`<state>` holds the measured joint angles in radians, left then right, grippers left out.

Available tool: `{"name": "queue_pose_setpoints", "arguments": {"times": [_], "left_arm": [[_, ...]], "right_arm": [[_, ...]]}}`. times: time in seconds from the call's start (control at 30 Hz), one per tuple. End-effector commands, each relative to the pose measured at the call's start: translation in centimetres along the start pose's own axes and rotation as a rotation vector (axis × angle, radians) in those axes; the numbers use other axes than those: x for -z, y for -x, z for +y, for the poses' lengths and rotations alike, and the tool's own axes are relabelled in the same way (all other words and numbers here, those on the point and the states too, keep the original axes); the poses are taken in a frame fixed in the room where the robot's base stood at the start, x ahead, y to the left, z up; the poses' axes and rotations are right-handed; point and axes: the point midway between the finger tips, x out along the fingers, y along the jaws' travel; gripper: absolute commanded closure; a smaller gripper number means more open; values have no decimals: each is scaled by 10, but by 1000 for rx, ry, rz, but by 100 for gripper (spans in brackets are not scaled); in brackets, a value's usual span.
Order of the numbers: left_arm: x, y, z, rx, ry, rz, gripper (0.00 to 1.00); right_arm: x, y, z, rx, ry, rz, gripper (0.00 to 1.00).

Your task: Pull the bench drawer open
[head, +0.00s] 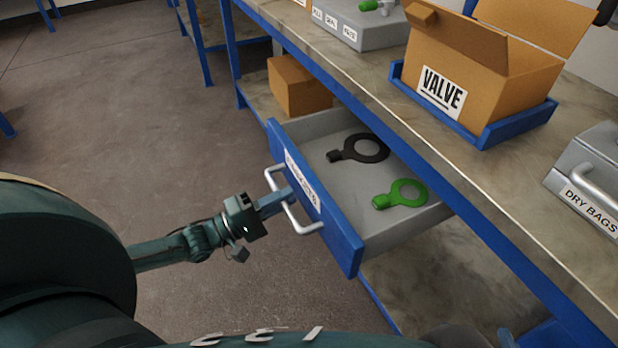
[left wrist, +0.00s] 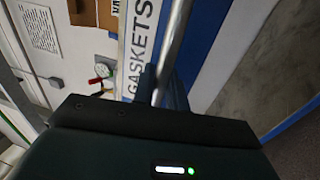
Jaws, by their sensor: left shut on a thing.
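The bench drawer (head: 315,207) with a blue front stands pulled out from under the bench top, its grey inside showing. Its front carries a label that reads GASKETS in the left wrist view (left wrist: 140,45). My left gripper (head: 283,198) is shut on the silver bar handle (head: 305,226) of the drawer, and the handle also shows between the fingers in the left wrist view (left wrist: 172,50). My right gripper is not clearly in view.
On the bench top (head: 420,148) stand an open cardboard box (head: 480,72) marked VALVE in a blue tray (head: 515,126), and a grey DRY BAGS case (head: 590,180). A brown box (head: 298,88) sits on the lower shelf behind the drawer. The floor (head: 150,120) left of the drawer is clear.

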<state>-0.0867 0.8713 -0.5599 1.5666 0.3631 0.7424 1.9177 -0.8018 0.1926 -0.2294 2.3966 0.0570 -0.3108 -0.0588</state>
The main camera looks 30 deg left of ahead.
Motion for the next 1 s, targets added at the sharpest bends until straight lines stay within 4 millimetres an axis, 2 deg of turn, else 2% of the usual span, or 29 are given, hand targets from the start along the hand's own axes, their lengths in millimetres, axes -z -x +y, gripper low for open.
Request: {"name": "queue_pose_setpoints", "arguments": {"times": [0.1, 0.3, 0.8, 0.83, 1.0], "left_arm": [[0, 20, 6, 3, 0, -1, 100], [0, 39, 8, 0, 1, -1, 100], [0, 45, 9, -2, 0, -1, 100], [0, 45, 9, -2, 0, -1, 83], [0, 45, 9, -2, 0, -1, 69]], "right_arm": [[10, 6, 2, -9, -18, 10, 29], [16, 11, 4, -16, -38, 18, 29], [17, 12, 5, -18, -44, 22, 29], [17, 12, 5, -18, -44, 22, 29], [17, 12, 5, -19, -44, 22, 29]]}}
